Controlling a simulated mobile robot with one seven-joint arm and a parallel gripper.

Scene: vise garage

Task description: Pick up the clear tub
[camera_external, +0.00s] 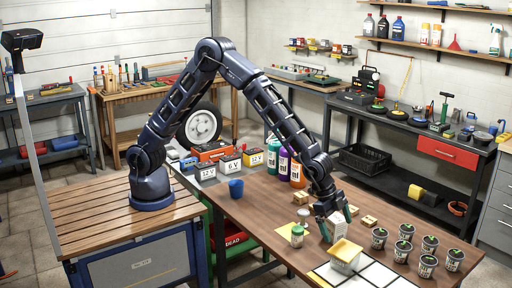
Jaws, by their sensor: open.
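A pale, see-through-looking tub (344,266) with a yellow top or contents stands near the front of the brown workbench, partly on a white-tiled area. I take it to be the clear tub. My gripper (336,226) points down just behind and above it, with its dark green fingers apart. A white box-like thing (337,229) shows between or behind the fingers; I cannot tell whether they touch it. The gripper appears apart from the tub.
Several dark pots (403,250) with green marks stand right of the tub. A green-lidded jar (297,237) stands to its left. Small wooden blocks (368,221) lie behind. A blue cup (236,188) and tall bottles (284,163) stand farther back. Bare wood lies front left.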

